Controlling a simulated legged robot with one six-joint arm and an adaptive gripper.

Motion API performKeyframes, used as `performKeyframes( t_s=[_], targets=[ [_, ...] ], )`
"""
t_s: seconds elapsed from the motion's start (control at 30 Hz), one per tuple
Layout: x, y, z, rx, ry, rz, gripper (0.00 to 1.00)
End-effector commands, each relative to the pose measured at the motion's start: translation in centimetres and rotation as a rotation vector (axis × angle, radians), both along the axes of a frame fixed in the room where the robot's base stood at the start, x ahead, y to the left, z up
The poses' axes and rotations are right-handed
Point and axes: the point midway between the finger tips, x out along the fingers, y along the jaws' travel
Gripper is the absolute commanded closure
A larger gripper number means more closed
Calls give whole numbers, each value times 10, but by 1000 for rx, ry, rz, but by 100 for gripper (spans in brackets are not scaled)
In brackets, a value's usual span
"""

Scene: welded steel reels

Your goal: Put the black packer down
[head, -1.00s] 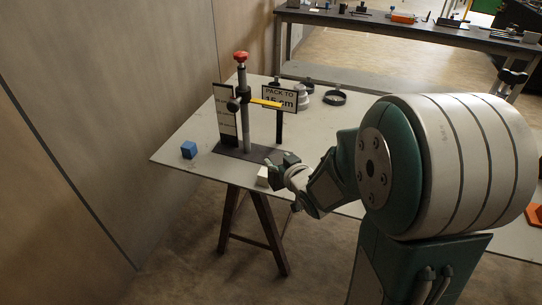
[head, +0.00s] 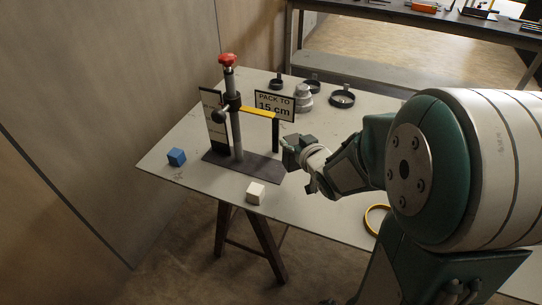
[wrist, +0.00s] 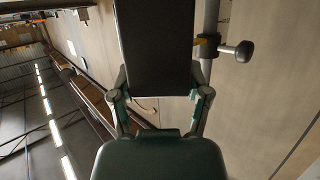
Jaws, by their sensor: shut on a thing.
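My gripper (head: 300,150) is shut on the black packer, a dark block (head: 291,154) at its fingertips, near the right end of the gauge stand's base plate. In the wrist view the black packer (wrist: 155,45) fills the space between the two fingers, and my gripper (wrist: 160,98) closes on its sides. In the head view the packer is small and partly covered by the gripper; whether it touches anything beneath is unclear. The gauge stand (head: 238,135) has a red knob, a yellow pointer and a dark base plate. A sign (head: 274,105) reads "PACK TO 15 cm".
A blue block (head: 176,157) lies left of the stand and a white block (head: 255,193) in front of it. Dark rings (head: 341,98) and grey weights (head: 303,98) stand behind. A yellow ring (head: 376,220) lies at front right.

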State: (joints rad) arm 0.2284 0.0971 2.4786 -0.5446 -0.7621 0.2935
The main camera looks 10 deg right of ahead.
Motion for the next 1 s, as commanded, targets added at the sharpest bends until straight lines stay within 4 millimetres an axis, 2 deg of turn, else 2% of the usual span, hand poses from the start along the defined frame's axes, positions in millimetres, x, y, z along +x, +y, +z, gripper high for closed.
performKeyframes(
  t_s=[0.13,0.43,0.73,0.93,1.0],
  targets=[
    [26,13,-13,-2,3,7,99],
    [82,25,-41,4,3,4,99],
    [113,37,-82,1,1,4,99],
    [123,40,-94,2,0,2,99],
    [125,40,-105,2,3,2,99]
  ],
)
